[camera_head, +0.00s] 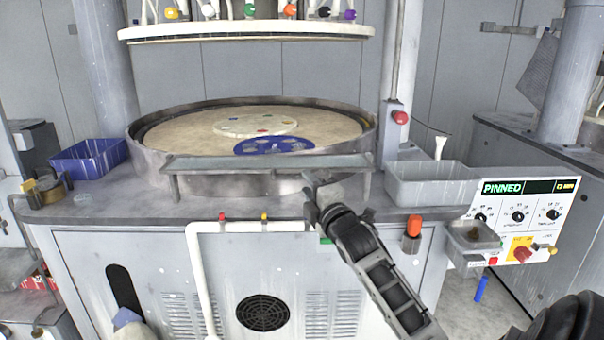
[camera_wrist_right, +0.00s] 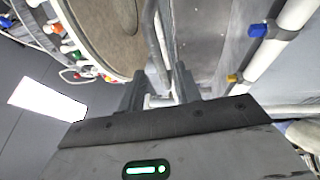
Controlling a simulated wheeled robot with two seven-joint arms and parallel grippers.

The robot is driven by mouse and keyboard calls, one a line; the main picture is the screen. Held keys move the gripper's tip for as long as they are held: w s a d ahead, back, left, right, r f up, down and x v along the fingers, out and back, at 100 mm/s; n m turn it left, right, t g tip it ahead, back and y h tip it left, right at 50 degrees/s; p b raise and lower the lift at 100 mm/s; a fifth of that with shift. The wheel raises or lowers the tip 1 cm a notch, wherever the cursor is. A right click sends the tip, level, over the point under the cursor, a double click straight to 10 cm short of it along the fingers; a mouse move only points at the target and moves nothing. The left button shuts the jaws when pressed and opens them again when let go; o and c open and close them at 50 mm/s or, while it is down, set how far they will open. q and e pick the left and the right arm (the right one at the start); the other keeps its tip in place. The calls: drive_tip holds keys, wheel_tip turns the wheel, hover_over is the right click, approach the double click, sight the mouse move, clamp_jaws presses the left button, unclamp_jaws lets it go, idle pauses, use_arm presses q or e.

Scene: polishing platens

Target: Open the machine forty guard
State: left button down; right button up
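The guard (camera_head: 268,163) is a long grey metal strip on short legs at the front rim of the round polishing platen (camera_head: 170,133). It stands low and level. My right gripper (camera_head: 318,186) is at the guard's right end, just in front of it. In the right wrist view, its two dark fingers (camera_wrist_right: 160,92) stand apart, with the grey guard rail (camera_wrist_right: 154,45) running up from the gap between them. Contact with the rail cannot be told. My left gripper is not in view.
A grey bin (camera_head: 430,190) and a control panel marked PINNED (camera_head: 520,215) are on the right. A blue bin (camera_head: 88,160) is on the left. An upper plate with coloured knobs (camera_head: 245,31) hangs above the platen. White pipes (camera_head: 200,270) run along the cabinet front.

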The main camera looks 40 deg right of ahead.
drive_tip(key=shift+p+x, duration=0.3)
drive_tip(key=shift+x, duration=1.9)
drive_tip(key=shift+c, duration=0.3)
